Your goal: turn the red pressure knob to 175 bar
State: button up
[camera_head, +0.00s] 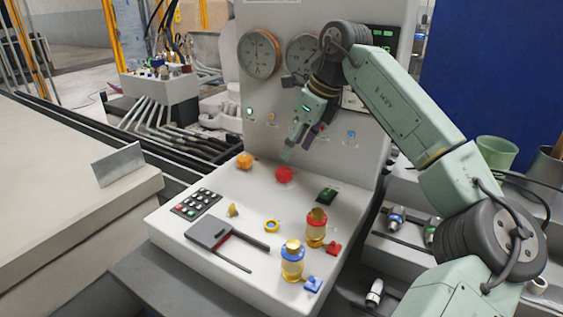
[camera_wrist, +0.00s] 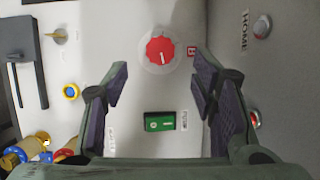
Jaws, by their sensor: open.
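The red pressure knob (camera_head: 285,174) sits on the sloped console top, near the upright gauge panel. In the wrist view the red knob (camera_wrist: 160,50) lies ahead of the fingertips, between their lines, with a pale line on its face and a clear round base. The scale around it is too small to read. My gripper (camera_head: 298,150) hangs above the console close to the knob, pointing down. In the wrist view my gripper (camera_wrist: 160,82) is open, its two dark-padded fingers apart with nothing between them. It does not touch the knob.
A green rocker switch (camera_wrist: 160,121) lies near the knob. An orange button (camera_head: 244,160) is left of it. The upright panel with gauges (camera_head: 259,54) rises close behind. A keypad (camera_head: 195,202) and red and blue valve fittings (camera_head: 291,262) stand further forward.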

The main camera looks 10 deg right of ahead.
aim_at(282, 170)
jog(key=p+x, duration=0.1)
jog(key=x, duration=0.6)
jog(key=shift+w+a+f, duration=0.15)
jog(key=shift+w+f, duration=0.05)
jog(key=shift+f, duration=0.1)
jog(key=shift+c, duration=0.2)
